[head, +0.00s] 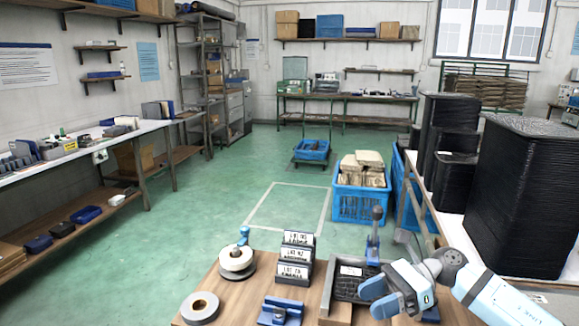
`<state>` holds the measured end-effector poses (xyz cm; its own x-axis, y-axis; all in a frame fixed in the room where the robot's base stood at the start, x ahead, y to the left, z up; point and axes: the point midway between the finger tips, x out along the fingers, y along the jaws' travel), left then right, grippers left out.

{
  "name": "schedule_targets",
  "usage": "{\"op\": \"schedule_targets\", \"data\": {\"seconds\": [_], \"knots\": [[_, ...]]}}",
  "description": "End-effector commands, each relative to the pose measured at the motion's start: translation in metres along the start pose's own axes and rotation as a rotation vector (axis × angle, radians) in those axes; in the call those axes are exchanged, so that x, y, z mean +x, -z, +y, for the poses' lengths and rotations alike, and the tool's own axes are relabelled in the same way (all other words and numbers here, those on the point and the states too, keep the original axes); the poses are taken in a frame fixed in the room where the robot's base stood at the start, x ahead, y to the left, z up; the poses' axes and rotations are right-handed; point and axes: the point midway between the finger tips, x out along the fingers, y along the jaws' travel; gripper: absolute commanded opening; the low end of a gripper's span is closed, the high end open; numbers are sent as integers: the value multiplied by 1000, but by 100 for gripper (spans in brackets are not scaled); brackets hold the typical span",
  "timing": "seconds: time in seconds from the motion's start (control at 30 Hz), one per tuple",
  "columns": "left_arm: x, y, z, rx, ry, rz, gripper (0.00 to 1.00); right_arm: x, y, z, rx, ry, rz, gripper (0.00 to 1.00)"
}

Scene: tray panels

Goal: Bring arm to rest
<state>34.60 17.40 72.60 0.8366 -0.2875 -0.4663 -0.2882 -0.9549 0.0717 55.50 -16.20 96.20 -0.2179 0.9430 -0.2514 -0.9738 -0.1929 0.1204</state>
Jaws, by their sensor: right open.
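My right gripper (376,298) reaches in from the lower right, with its blue fingers apart and pointing left. I see nothing between the fingers. It is over the right part of the wooden worktable (246,295), in front of a dark tray (350,283) with a white label, and covers part of that tray's right side. I cannot tell its height above the table. My left gripper is not in view.
The worktable holds tape rolls (201,308), a label stand (293,262) and a blue fixture (281,311). Tall stacks of black trays (527,195) stand at right. A blue crate (359,205) stands on the floor behind. Open green floor lies at left.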

Motion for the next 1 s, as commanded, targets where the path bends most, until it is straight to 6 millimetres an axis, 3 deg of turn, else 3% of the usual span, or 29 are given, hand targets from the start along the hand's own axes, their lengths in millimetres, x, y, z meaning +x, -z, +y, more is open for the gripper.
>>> {"op": "schedule_targets", "data": {"seconds": [0.03, 0.1, 0.23, 0.37, 0.47, 0.7, 0.9, 0.93, 1.0], "knots": [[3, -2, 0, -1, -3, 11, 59, 28, 8, 10, 101, 7, -134, 46], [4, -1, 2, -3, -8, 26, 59, 52, 7, 20, 257, 23, -315, 46], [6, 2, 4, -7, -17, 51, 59, 79, 9, 35, 587, 36, -644, 46], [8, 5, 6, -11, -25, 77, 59, 88, 25, 46, 959, 29, -962, 46], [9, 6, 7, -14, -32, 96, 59, 88, 47, 54, 1264, 8, -1200, 46], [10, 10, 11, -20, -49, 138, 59, 87, 131, 88, 1974, -77, -1713, 46], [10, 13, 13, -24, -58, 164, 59, 95, 188, 126, 2388, -152, -2002, 46], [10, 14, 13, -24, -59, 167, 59, 97, 195, 132, -2375, 159, 1983, 46], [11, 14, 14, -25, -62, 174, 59, 101, 211, 146, -2271, 168, 1884, 46]]}}
